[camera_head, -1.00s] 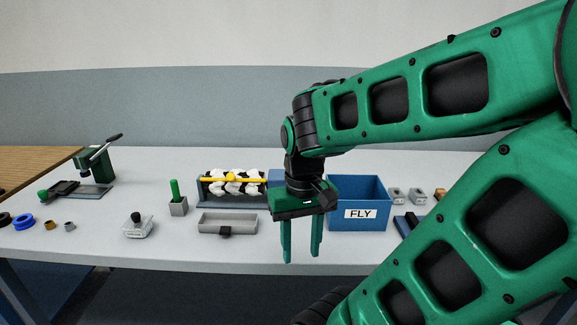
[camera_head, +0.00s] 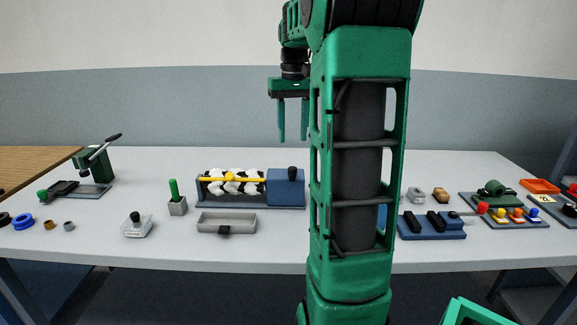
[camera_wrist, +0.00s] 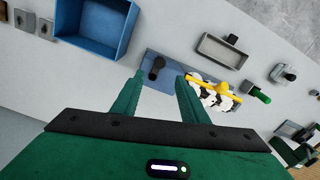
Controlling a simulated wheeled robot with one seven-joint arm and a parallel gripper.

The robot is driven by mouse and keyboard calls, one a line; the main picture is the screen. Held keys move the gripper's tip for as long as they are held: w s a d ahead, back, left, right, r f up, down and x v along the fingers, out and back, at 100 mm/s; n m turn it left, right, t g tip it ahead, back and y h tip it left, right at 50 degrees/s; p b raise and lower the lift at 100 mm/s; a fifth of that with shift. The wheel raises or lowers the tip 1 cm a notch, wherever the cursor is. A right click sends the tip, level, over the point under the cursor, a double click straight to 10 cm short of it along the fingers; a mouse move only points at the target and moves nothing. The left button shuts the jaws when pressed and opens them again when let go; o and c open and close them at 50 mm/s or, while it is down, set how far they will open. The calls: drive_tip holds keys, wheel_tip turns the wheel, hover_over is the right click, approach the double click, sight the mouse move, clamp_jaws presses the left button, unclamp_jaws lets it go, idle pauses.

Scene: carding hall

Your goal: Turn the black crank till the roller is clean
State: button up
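The black crank (camera_head: 292,173) stands on the blue housing (camera_head: 286,190) at the right end of the roller unit. The roller (camera_head: 222,187) has white fluff patches over its black surface, and a yellow bar (camera_head: 232,178) runs across it. My gripper (camera_head: 293,122) is open and empty, fingers pointing down, well above and behind the crank in the head view. In the wrist view, the crank (camera_wrist: 154,70) shows between my open fingers (camera_wrist: 158,78), apart from them. The roller (camera_wrist: 215,98) shows beside the right finger, partly hidden by it.
A grey tray (camera_head: 227,223) lies in front of the roller. A green-handled tool (camera_head: 176,195) stands to its left. The blue bin (camera_wrist: 92,28) is mostly hidden behind my arm in the head view. A blue block with black parts (camera_head: 432,226) lies right of my arm.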

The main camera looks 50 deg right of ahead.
sight(292, 167)
wheel_tip(292, 167, down, 10)
drive_tip(key=shift+f, duration=0.15)
idle(0.3)
drive_tip(key=shift+c, duration=0.6)
drive_tip(key=shift+a, duration=0.1)
clamp_jaws()
